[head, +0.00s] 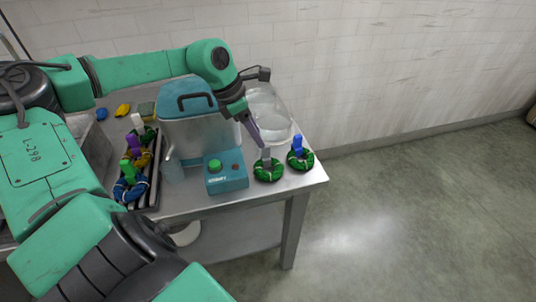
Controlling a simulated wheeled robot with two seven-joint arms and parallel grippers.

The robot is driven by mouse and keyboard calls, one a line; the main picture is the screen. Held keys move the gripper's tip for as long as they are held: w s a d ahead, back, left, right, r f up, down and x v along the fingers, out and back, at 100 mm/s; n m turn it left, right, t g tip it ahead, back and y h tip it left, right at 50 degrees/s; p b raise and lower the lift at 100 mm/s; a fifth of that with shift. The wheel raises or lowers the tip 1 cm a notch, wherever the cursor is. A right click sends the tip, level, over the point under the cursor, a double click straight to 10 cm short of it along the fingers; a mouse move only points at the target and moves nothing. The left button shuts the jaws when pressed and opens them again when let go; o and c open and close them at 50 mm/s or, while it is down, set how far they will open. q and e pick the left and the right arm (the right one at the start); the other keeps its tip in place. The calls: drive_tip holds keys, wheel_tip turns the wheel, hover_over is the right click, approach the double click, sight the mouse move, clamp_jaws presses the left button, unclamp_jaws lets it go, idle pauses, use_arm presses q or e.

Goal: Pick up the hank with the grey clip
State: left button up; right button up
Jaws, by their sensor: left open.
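The green hank with the grey clip (268,174) lies near the front right corner of the metal table. Its grey clip (266,155) stands upright on top. My left gripper (259,141) reaches down from above with its fingertips close to the top of that clip. It is open, seen edge-on, and I cannot tell whether the clip is between its fingers. Another green hank with a blue clip (300,160) lies just to the right, apart from it. My right gripper is out of view.
A teal box with a green button (226,176) stands just left of the hank. Behind are a lidded container (187,130) and a clear glass vessel (268,120). A dark rack (150,190) with several clipped hanks is at left. The table's right edge (318,178) is close.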

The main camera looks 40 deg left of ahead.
sight(266, 160)
use_arm(q)
drive_tip(key=x, duration=0.4)
drive_tip(key=shift+w+d+f, duration=0.15)
drive_tip(key=shift+w, duration=0.05)
clamp_jaws()
idle(1.2)
